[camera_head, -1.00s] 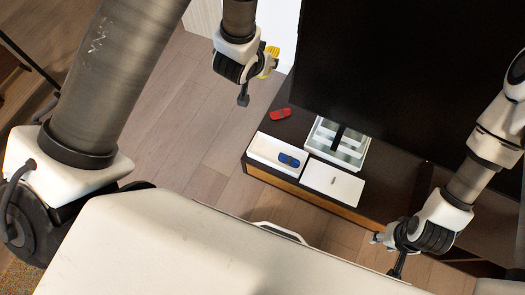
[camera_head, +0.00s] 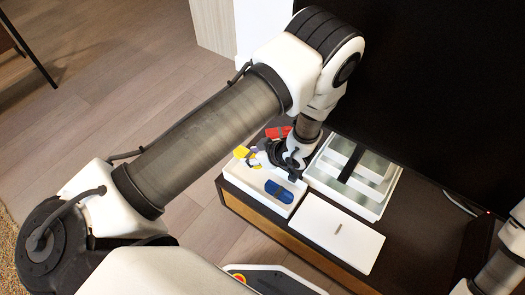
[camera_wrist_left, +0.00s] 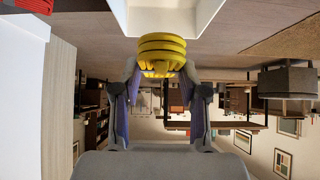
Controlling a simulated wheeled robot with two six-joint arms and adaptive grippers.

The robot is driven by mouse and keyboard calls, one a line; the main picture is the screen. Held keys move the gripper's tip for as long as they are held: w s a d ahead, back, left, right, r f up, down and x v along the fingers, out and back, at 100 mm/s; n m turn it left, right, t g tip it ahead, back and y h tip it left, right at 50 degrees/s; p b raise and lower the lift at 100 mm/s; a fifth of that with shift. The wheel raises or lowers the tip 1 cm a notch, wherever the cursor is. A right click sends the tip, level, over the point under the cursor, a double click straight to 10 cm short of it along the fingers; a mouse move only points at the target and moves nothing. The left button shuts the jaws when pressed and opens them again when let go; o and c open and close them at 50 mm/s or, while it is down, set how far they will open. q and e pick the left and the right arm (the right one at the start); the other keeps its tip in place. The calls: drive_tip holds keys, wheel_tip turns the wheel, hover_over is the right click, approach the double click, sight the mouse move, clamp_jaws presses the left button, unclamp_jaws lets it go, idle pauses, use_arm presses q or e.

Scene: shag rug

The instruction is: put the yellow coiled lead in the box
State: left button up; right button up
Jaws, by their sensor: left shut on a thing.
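The yellow coiled lead (camera_wrist_left: 162,52) is held between the fingers of my left gripper (camera_wrist_left: 162,85) in the wrist view. In the head view a bit of the lead (camera_head: 241,152) shows at the far left corner of the open white box (camera_head: 283,208). My left gripper (camera_head: 252,157) is shut on the lead near that corner, and my wrist hides part of the box. The box wall (camera_wrist_left: 180,20) is close beyond the lead in the wrist view. A blue object (camera_head: 279,192) lies in the box. My right gripper is out of view.
A red object (camera_head: 278,132) lies behind the box on the dark cabinet. A white tray with compartments (camera_head: 375,213) stands to the right, with a flat white lid-like panel (camera_head: 337,231) in front of it. A large black screen (camera_head: 440,90) rises behind.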

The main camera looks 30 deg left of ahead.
use_arm(q)
wheel_tip(320, 180, down, 10)
drive_tip(key=b, duration=0.4)
drive_tip(key=shift+s+a+r+b, duration=0.1)
drive_tip(key=shift+r+b, duration=0.1)
drive_tip(key=shift+b, duration=0.2)
drive_tip(key=shift+r, duration=0.1)
drive_tip(key=o, duration=1.3)
drive_tip(key=shift+c, duration=0.2)
